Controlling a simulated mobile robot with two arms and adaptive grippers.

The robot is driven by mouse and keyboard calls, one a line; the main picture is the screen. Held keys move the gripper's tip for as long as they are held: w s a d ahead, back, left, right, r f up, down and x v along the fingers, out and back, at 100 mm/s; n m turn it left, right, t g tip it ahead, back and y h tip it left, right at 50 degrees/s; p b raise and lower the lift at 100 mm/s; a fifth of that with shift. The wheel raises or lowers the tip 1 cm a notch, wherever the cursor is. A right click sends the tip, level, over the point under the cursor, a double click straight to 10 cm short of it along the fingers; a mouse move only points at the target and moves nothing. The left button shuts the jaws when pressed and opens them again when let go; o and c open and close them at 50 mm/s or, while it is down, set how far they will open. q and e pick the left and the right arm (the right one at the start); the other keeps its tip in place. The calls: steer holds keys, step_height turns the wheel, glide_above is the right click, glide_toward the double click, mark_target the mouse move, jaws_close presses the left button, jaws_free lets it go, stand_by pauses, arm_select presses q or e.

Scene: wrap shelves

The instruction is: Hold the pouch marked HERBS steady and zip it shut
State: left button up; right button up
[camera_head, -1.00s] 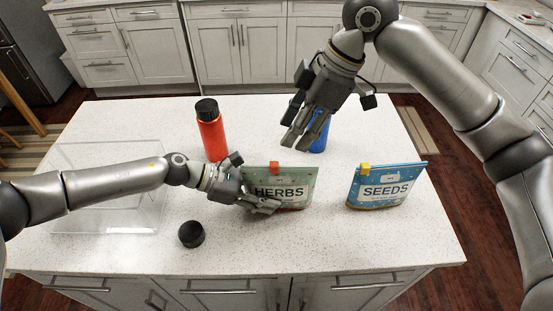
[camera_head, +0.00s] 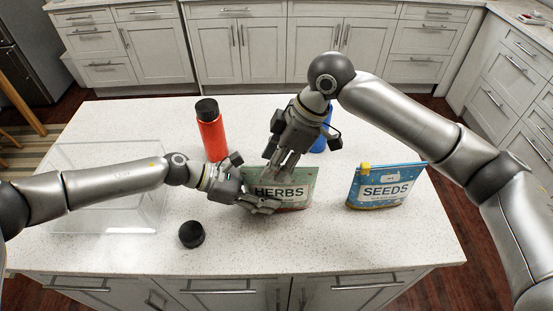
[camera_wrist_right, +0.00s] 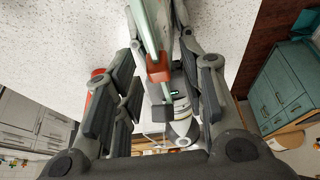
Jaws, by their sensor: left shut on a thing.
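The green HERBS pouch (camera_head: 297,190) stands upright on the white counter. My left gripper (camera_head: 262,205) is shut on its left part, covering some of the front. My right gripper (camera_head: 280,168) is at the pouch's top edge, fingers pointing down. In the right wrist view its fingers (camera_wrist_right: 158,95) are apart, one on each side of the orange slider (camera_wrist_right: 158,68) on the pale pouch top (camera_wrist_right: 143,22). The fingers do not clearly touch the slider. The slider is hidden in the head view. How far the zip is closed cannot be told.
The blue SEEDS pouch (camera_head: 384,187) with a yellow slider stands to the right. A red bottle (camera_head: 211,135) and a partly hidden blue bottle (camera_head: 321,143) stand behind. A black cap (camera_head: 191,235) lies in front. A clear box (camera_head: 110,143) is at left. The counter's right front is clear.

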jaws_close()
steer(key=shift+a, duration=1.5)
steer(key=shift+o, duration=0.7)
jaws_free()
steer(key=shift+d, duration=0.1)
steer(key=v, duration=1.2)
